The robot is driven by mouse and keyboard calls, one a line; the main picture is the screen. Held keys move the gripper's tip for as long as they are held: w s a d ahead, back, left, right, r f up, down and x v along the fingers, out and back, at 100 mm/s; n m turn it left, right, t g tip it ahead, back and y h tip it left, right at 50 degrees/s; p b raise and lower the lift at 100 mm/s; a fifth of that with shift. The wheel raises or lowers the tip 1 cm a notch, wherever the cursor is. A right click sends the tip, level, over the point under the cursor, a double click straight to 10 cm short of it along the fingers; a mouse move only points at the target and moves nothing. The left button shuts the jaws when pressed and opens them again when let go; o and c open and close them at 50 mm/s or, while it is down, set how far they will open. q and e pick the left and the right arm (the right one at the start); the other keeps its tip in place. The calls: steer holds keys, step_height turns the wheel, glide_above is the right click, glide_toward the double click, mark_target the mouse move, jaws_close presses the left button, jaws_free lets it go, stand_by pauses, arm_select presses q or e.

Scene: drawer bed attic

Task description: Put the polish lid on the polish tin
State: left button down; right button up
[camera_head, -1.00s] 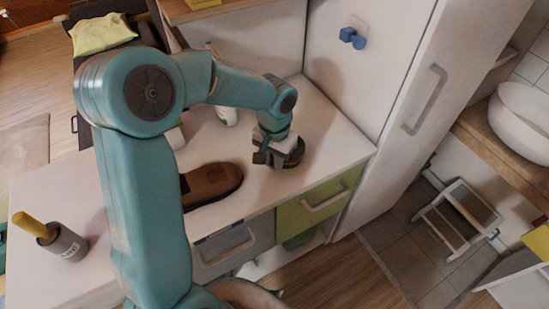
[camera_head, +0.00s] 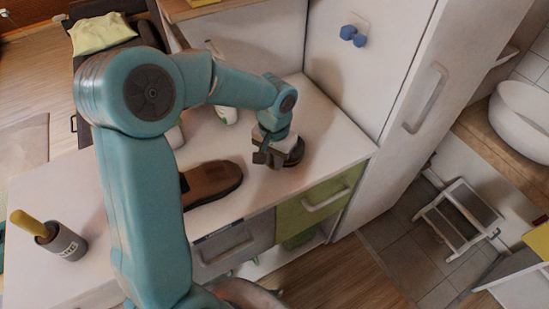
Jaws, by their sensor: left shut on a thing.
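My left gripper (camera_head: 268,156) is at the right part of the white counter, pointing down. It is shut on a dark round thing (camera_head: 294,154), which looks like the polish lid or tin. The gripper covers much of it, so I cannot tell lid from tin, or whether one lies on the other. My right gripper is not in view.
A brown shoe (camera_head: 212,183) lies on the white counter (camera_head: 335,130), left of the gripper. A grey cup with a yellow handle (camera_head: 64,243) stands at the left. Green (camera_head: 318,203) and grey drawers are below. A tall white cabinet (camera_head: 385,60) borders the counter's right.

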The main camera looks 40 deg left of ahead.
arm_select(q)
steer(key=c, duration=1)
jaws_free()
step_height(320, 180, up, 16)
steer(key=shift+r+p, duration=0.2)
steer(key=shift+p, duration=0.2)
